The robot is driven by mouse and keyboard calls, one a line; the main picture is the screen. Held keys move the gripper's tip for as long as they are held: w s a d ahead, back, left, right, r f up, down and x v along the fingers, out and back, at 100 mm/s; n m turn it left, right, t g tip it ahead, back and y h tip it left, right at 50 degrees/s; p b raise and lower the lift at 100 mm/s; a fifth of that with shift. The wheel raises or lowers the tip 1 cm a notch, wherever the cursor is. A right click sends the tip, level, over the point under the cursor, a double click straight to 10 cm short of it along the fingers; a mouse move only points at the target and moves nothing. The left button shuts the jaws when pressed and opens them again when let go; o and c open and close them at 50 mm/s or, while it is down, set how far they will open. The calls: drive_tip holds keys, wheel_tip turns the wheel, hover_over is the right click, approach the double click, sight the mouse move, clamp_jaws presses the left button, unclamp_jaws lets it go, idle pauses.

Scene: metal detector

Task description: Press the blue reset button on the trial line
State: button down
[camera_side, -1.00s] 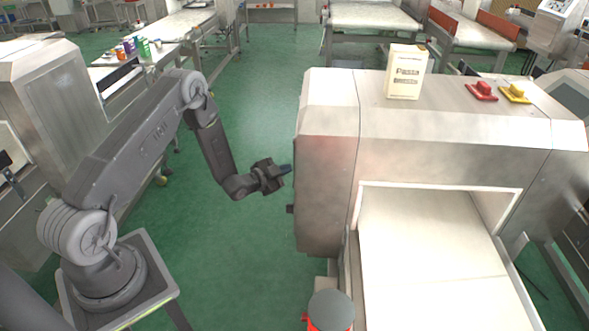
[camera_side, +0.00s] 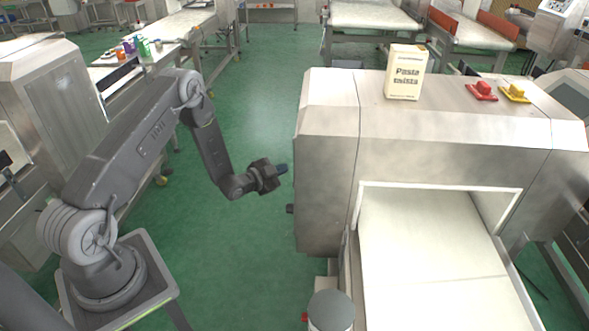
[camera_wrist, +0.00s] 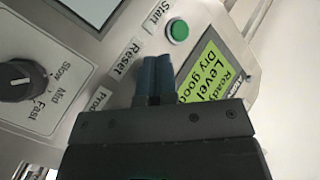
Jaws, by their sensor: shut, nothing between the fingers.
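My gripper (camera_side: 283,169) is shut and empty, its blue-grey fingers pointing at the left side of the steel metal detector (camera_side: 325,180), with a small gap in the side view. In the wrist view the shut fingers (camera_wrist: 156,62) reach over the control panel, beside the Reset label (camera_wrist: 125,58). The blue reset button itself does not show; the fingers cover the area next to its label. A green button (camera_wrist: 178,30) sits by the Start label, right of the fingertips.
A lit green display (camera_wrist: 212,72) and a black speed knob (camera_wrist: 20,80) flank the fingers. A grey-topped beacon (camera_side: 331,308) stands at the front.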

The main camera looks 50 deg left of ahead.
drive_tip(key=shift+s+a, duration=0.1)
drive_tip(key=shift+s+a, duration=1.75)
drive_tip(key=w+d+r+n+g+y, duration=0.1)
drive_tip(key=w+d+r+g, duration=0.2)
drive_tip(key=r, duration=0.8)
drive_tip(key=s+d+r+n+g+y, duration=0.1)
drive_tip(key=s+d+r, duration=0.15)
drive_tip(key=r, duration=0.35)
drive_tip(key=s+d+r+n+g+y, duration=0.1)
drive_tip(key=s+d+r+n, duration=0.15)
drive_tip(key=r, duration=0.25)
drive_tip(key=s+d+r+n+g+h, duration=0.1)
drive_tip(key=s+d+r+g, duration=0.1)
drive_tip(key=s+d, duration=0.3)
drive_tip(key=s+d+r+n+g+h, duration=0.1)
drive_tip(key=s+d, duration=0.4)
drive_tip(key=s, duration=0.6)
drive_tip(key=s+d+r+n+g+h, duration=0.1)
drive_tip(key=s+d+r, duration=0.3)
drive_tip(key=s, duration=0.5)
drive_tip(key=shift+d+r+g, duration=0.4)
drive_tip(key=shift+r+g, duration=0.2)
drive_tip(key=shift+g, duration=0.3)
